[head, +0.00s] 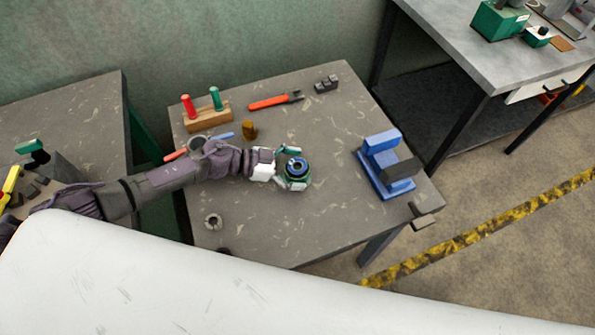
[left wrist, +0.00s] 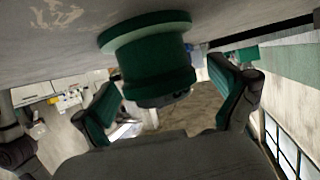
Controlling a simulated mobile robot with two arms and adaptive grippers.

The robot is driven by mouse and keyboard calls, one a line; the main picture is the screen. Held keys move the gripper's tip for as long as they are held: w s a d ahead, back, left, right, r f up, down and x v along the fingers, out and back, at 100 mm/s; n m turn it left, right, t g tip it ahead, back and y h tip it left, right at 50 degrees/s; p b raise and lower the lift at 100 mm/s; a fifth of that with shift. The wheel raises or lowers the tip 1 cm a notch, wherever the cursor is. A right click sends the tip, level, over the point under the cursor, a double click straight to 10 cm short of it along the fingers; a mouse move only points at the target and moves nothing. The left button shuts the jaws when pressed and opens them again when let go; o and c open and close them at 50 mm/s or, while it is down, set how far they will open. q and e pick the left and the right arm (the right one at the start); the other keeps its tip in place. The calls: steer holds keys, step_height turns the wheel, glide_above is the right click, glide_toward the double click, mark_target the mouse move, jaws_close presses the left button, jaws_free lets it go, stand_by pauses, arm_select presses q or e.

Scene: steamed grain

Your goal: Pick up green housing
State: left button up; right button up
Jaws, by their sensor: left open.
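In the left wrist view the housing (left wrist: 155,62) is a stepped green cylinder with a wide flange, seen close up between the fingers. My left gripper (head: 288,168) comes in from the left, with its fingers around the housing's sides. It also shows in the left wrist view (left wrist: 170,95), open, with a gap between each finger and the housing. My right gripper is not in view.
A blue vise-like fixture (head: 384,165) stands to the right on the table. A wooden block with red and green handles (head: 207,117), an orange-handled tool (head: 275,101), a brown piece (head: 249,130) and a dark block (head: 326,84) lie behind. A metal ring (head: 213,222) lies in front.

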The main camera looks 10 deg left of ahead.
arm_select(q)
steer(key=c, duration=1.8)
steer(key=shift+r, duration=0.1)
jaws_close()
steer(key=shift+r, duration=0.1)
